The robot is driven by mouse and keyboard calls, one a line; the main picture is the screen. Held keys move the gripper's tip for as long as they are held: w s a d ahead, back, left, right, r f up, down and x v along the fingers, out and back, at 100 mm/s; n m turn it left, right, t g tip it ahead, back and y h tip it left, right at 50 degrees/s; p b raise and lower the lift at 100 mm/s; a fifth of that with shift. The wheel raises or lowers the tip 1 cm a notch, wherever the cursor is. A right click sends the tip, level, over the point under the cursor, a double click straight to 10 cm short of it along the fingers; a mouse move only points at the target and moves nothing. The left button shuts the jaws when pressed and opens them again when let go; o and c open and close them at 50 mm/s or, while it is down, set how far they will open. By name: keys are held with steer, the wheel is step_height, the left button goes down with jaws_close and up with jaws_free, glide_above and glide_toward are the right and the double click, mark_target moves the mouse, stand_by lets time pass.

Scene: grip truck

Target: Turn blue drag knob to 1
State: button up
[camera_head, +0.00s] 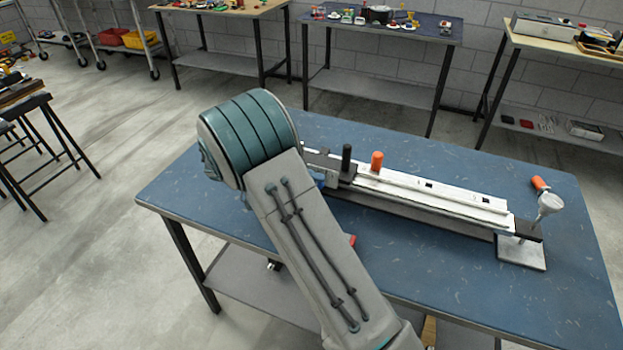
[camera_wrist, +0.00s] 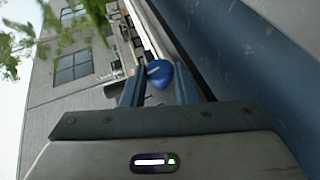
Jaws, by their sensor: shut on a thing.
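The blue drag knob (camera_wrist: 159,75) sits between the two fingers of my gripper (camera_wrist: 157,88) in the wrist view, and the fingers are shut on it. A pale pointer mark shows on its face. No number around it can be read, so I cannot tell its setting. The knob belongs to the long metal rail device (camera_head: 440,196) on the blue table. In the head view my own arm covers the left end of the device and hides most of the gripper and the knob.
The blue table (camera_head: 570,290) has bare room in front of the rail. A black post (camera_head: 346,160) and an orange handle (camera_head: 377,162) stand up from the rail. Another orange handle (camera_head: 540,184) and a grey funnel-shaped part (camera_head: 549,204) are at its right end.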

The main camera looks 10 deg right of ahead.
steer(key=shift+f+g+h, duration=0.15)
steer(key=shift+g+h, duration=0.15)
steer(key=shift+h, duration=0.3)
steer(key=shift+n, duration=0.3)
steer(key=o, duration=1)
steer(key=shift+s, duration=0.1)
